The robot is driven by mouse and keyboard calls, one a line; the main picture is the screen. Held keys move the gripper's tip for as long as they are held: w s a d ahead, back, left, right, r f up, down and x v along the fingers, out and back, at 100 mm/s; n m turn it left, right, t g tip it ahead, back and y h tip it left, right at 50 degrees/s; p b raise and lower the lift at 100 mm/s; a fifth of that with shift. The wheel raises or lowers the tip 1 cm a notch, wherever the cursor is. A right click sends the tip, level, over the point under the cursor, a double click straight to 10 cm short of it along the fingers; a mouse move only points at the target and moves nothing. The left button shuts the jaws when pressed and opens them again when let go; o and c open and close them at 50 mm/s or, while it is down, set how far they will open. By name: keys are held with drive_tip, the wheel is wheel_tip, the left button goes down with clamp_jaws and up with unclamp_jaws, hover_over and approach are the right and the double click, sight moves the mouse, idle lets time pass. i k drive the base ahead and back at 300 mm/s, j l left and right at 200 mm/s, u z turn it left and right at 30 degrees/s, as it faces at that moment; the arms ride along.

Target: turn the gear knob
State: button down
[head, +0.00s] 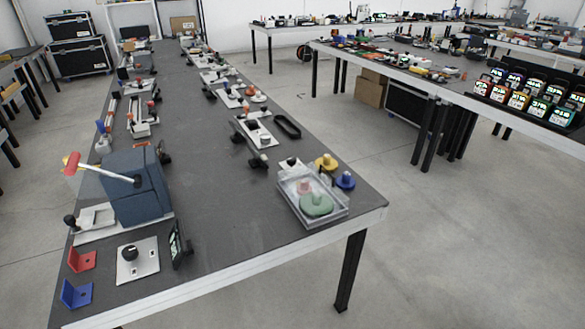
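A round black knob (130,253) stands on a light square plate (149,265) near the front left corner of the long dark table. It is the likeliest gear knob, but no teeth or label can be made out. A black knob on a stalk (70,221) stands at the table's left edge, beside another light plate (97,216). My gripper is not in view, and nothing touches either knob.
Red (81,260) and blue (76,294) brackets lie left. The table's front middle (235,225) is clear.

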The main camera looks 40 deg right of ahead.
sight(291, 161)
drive_tip(key=i+j+z, duration=0.1)
drive_tip(key=z, duration=0.5)
drive_tip(key=i+j+z, duration=0.25)
drive_tip(key=j, duration=0.35)
drive_tip(key=i+j+z, duration=0.1)
drive_tip(key=i+j, duration=0.15)
drive_tip(key=i+j+z, duration=0.1)
drive_tip(key=j, duration=0.3)
drive_tip(key=i+j+z, duration=0.15)
drive_tip(key=j, duration=0.2)
drive_tip(key=i+j, duration=0.1)
drive_tip(key=j, duration=0.2)
drive_tip(key=i+j, duration=0.15)
drive_tip(key=j, duration=0.15)
drive_tip(key=i+j, duration=0.1)
drive_tip(key=j, duration=0.2)
